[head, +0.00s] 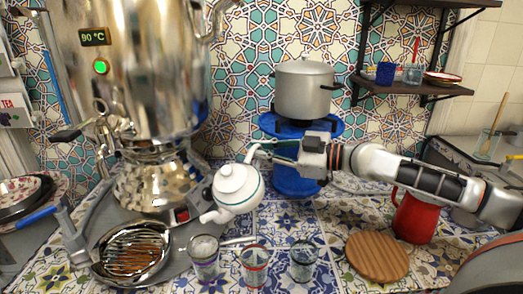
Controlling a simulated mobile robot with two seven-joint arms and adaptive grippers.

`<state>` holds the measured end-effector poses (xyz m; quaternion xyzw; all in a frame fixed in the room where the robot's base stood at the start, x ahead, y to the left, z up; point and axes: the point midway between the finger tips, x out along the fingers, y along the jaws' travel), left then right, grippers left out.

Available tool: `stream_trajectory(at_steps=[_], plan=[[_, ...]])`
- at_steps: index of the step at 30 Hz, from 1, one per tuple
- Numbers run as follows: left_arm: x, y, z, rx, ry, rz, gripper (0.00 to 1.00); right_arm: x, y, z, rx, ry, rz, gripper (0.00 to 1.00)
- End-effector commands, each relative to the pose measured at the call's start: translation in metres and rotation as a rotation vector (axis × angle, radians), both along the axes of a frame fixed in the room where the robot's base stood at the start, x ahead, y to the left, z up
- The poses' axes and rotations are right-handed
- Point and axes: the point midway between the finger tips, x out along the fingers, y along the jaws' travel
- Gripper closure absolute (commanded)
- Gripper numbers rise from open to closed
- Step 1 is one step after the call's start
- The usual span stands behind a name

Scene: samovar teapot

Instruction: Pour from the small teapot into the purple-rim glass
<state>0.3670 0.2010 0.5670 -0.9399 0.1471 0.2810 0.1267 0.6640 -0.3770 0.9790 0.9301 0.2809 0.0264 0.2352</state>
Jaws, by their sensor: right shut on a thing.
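The small white teapot (238,187) hangs in the air left of centre, tilted with its spout down to the left. My right gripper (262,151) is shut on the teapot's handle at its upper right. Three glasses stand in a row below. The left glass (204,262) is directly below the spout tip, which is apart from its rim. The middle glass (254,270) has a reddish rim, and the right glass (303,262) a dark one. The left glass may be the purple-rim one; its rim colour is hard to tell. No stream of liquid shows. My left gripper is not in view.
A large shiny samovar (140,75) stands at the left, with a drip tray (158,238) in front. A steel pot (304,90) sits on a blue stand (290,182) behind. A round wooden board (377,256) and a red jug (414,218) are at the right.

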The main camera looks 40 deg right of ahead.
Motion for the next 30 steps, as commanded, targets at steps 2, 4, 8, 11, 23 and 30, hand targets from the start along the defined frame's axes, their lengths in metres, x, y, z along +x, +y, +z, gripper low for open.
stream_trajectory(at_steps=[2,4,8,11,23,30], plan=[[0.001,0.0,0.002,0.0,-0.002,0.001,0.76,0.0,0.0,0.007,-0.001,-0.008,-0.001,1.0],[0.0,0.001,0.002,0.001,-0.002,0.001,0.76,0.0,0.001,0.008,-0.006,-0.011,-0.001,1.0],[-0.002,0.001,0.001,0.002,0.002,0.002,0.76,-0.001,0.001,0.009,-0.016,-0.014,-0.001,1.0],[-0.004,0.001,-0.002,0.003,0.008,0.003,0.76,-0.001,0.002,0.011,-0.021,-0.017,-0.001,1.0],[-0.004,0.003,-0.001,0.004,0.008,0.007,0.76,-0.001,0.003,0.016,-0.046,-0.026,-0.001,1.0],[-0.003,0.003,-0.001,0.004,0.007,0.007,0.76,-0.001,0.003,0.015,-0.046,-0.025,-0.001,1.0]])
